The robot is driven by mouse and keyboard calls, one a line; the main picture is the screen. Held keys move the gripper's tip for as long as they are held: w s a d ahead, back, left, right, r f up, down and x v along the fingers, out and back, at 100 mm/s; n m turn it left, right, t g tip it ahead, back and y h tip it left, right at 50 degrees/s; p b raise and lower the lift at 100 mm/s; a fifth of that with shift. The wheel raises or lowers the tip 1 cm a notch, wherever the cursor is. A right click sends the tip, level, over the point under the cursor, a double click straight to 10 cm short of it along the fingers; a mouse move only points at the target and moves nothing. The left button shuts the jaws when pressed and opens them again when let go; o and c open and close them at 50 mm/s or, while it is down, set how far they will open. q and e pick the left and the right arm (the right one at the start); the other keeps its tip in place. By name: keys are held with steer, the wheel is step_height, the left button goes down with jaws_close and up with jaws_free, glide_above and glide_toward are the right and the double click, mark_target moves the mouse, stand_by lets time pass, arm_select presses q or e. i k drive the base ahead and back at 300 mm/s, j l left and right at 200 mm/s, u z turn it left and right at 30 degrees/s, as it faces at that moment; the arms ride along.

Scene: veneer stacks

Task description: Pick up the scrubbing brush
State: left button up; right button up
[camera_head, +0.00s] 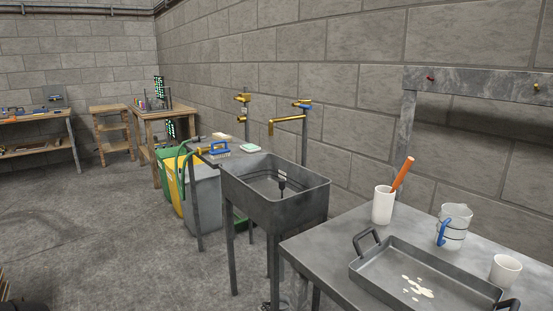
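A blue-handled brush (220,149) with pale bristles, which looks like the scrubbing brush, rests on the ledge at the left end of the grey metal sink (308,199). A pale green and white block (250,148), perhaps a sponge or soap, lies to the right of it at the sink's back. A small dark object with a pale label (282,184) is in the basin; I cannot tell what it is. Neither of my grippers is in view.
Brass taps (286,120) stand behind the sink. A metal table (330,243) at right holds a handled tray (375,270), white cups and a jug (453,226). Bins (203,190) stand left of the sink. The floor (100,230) at left is clear.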

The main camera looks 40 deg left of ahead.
mark_target(219, 153)
steer(key=u, duration=1.7)
